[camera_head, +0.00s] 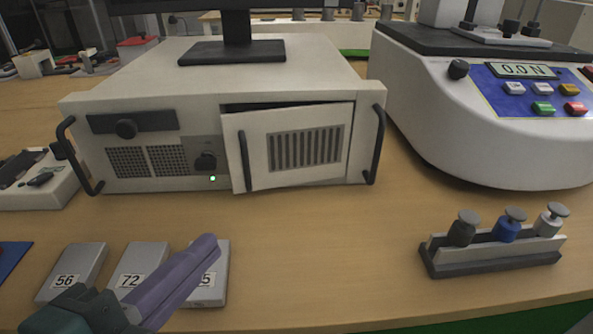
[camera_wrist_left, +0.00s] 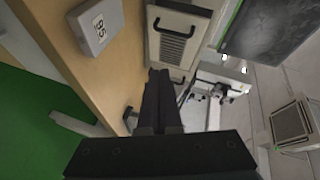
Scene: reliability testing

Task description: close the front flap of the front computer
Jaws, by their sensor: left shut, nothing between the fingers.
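The white front computer (camera_head: 80,105) stands on the table, with a monitor base on top. Its front flap (camera_head: 256,150), with a dark vent grille and a black handle near its left edge, stands ajar. A dark gap shows above the flap, and its left edge sticks out from the case. The flap's grille side also shows in the left wrist view (camera_wrist_left: 173,48). My left gripper (camera_head: 207,241) is shut and empty, in front of and below the flap, apart from it, over the numbered boxes. In the left wrist view its fingers (camera_wrist_left: 159,74) point toward the computer. My right gripper is not visible.
Flat grey boxes, including 56 (camera_head: 70,275) and 72 (camera_head: 137,268), lie below my left gripper. A rack with several knobbed weights (camera_head: 490,255) stands front right. A large white testing machine (camera_head: 450,120) flanks the computer. The table between computer and rack is clear.

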